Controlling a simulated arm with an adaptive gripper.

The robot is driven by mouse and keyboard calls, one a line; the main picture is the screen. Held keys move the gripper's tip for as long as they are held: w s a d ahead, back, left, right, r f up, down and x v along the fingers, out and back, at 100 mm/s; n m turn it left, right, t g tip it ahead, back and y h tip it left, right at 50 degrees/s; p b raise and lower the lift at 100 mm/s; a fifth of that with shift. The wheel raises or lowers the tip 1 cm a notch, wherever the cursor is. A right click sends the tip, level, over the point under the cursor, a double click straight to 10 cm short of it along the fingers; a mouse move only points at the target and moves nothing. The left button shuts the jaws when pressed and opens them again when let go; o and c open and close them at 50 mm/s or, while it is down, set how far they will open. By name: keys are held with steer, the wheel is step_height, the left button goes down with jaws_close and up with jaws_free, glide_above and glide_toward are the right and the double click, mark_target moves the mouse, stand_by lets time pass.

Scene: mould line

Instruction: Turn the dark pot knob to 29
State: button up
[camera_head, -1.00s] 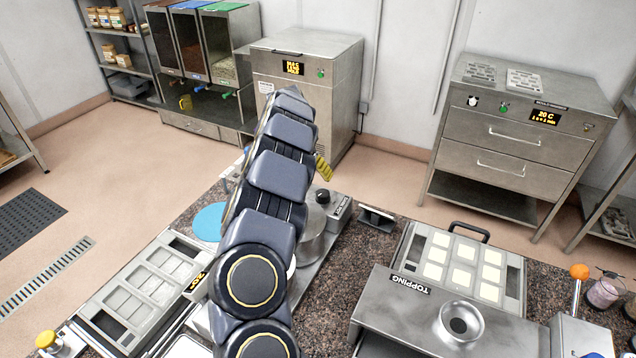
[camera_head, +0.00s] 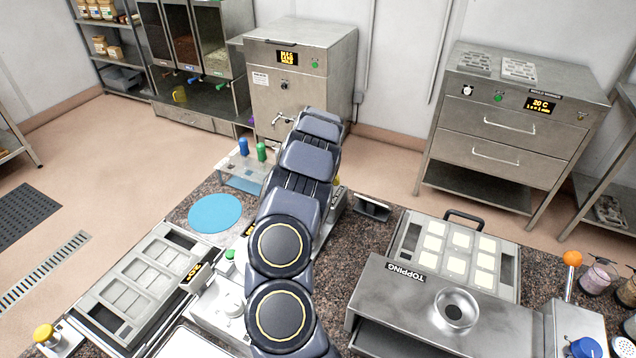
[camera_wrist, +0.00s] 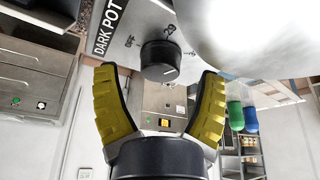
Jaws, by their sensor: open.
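The dark pot knob (camera_wrist: 160,60) is a black round knob on a grey metal panel (camera_wrist: 140,25) labelled DARK POT in the wrist view. A small white line shows near the knob's lower right edge. My gripper (camera_wrist: 158,75) has two yellow ribbed fingers, open and spread to either side of the knob, with gaps between them and it. In the head view my arm hides the knob and most of the gripper.
Shiny rounded metal (camera_wrist: 250,30) fills the upper right of the wrist view, close to the right finger. In the head view, a blue disc (camera_head: 215,213) lies left of my arm, and the topping machine (camera_head: 400,300) stands at the right.

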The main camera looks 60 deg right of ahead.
steer(key=shift+d+f, duration=0.15)
steer(key=shift+f, duration=0.35)
steer(key=c, duration=1.1)
steer(key=shift+c, duration=0.2)
steer(key=n+t, duration=0.1)
steer(key=n, duration=0.2)
steer(key=shift+d+n+y, duration=0.1)
steer(key=shift+n+y, duration=0.2)
steer(key=shift+y, duration=0.1)
steer(key=shift+n+t+y, duration=0.5)
steer(key=shift+n+y, duration=0.1)
steer(key=shift+n, duration=1.3)
